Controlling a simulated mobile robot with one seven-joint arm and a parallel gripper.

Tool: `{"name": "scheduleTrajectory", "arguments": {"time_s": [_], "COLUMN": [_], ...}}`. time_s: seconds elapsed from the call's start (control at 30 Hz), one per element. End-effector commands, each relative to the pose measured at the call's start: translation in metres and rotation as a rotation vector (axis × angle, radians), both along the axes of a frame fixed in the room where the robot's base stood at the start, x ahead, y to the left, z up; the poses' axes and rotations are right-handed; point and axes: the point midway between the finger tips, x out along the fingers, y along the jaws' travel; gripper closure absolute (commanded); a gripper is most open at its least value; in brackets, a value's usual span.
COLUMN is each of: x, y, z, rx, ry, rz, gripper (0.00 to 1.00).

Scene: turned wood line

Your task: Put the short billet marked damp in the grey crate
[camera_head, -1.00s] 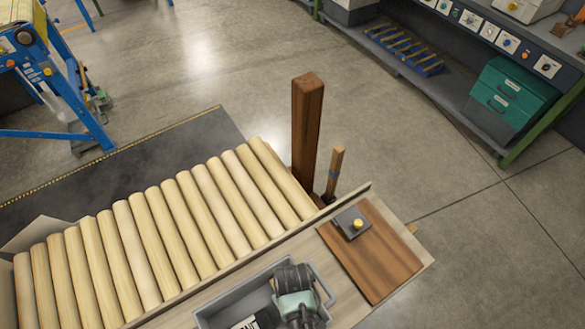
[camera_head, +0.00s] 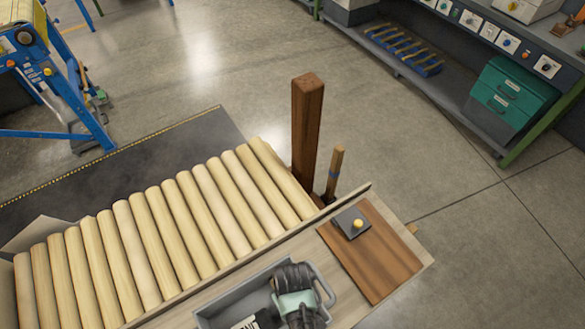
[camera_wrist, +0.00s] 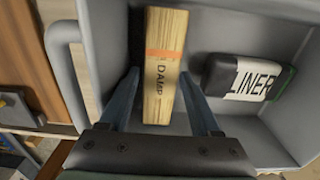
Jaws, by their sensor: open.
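The short billet (camera_wrist: 165,60) is a pale wooden piece with an orange band and the word DAMP. In the wrist view it is inside the grey crate (camera_wrist: 217,20), near the wall with the handle. My gripper (camera_wrist: 158,82) is open, with one finger on each side of the billet; I cannot tell whether either finger touches it. In the head view the grey crate (camera_head: 209,316) is at the bottom edge, partly cut off. My gripper's wrist is over its right part and hides the billet there.
A dark block marked LINER (camera_wrist: 250,78) lies in the crate beside the billet. A brown board (camera_head: 385,262) with a grey, yellow-knobbed device (camera_head: 350,223) is right of the crate. A row of round wood lengths (camera_head: 160,235) and a tall brown post (camera_head: 306,130) stand beyond.

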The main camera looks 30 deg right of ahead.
Motion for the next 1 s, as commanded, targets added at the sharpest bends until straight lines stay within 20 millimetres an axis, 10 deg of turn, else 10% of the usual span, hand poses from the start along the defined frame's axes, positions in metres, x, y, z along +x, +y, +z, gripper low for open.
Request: {"name": "scheduleTrajectory", "arguments": {"time_s": [0.5,1.0], "x": [0.001,0.006], "y": [0.0,-0.001], "z": [0.092,0.112], "rx": [-0.001,-0.005], "ry": [-0.003,-0.018], "rz": [0.0,0.0], "gripper": [0.36,0.36]}}
